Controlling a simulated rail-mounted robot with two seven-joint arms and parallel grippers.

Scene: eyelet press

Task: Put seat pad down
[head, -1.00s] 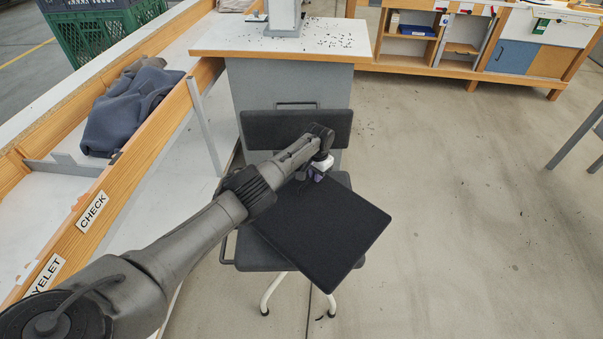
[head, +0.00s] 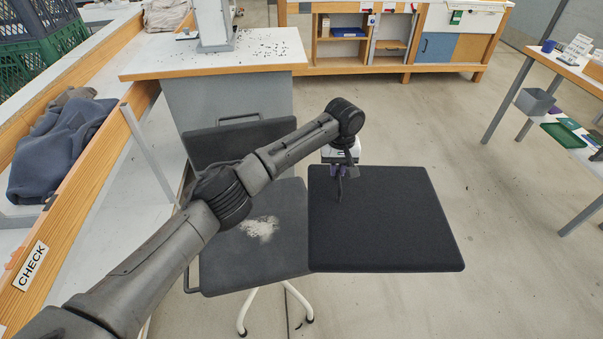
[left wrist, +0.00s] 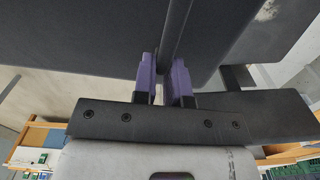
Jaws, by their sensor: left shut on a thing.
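The seat pad (head: 385,225) is a flat black square. In the head view it is held out to the right of the chair, roughly level. My left gripper (head: 343,178) is shut on the pad's far left part, and the purple fingers also show in the left wrist view (left wrist: 165,82) with the dark pad between and beyond them. The chair (head: 240,262) stands left of the pad, its dark seat bare with a pale worn patch (head: 260,229). The pad's left edge appears beside or over the seat's right edge; the height gap cannot be told. My right gripper is not in view.
A press table (head: 215,62) stands behind the chair. A wood-edged bench with a CHECK label (head: 31,266) and dark blue cloth (head: 60,145) runs along the left. A cabinet (head: 390,40) is at the back and a table (head: 570,75) at right. Floor right of the chair is clear.

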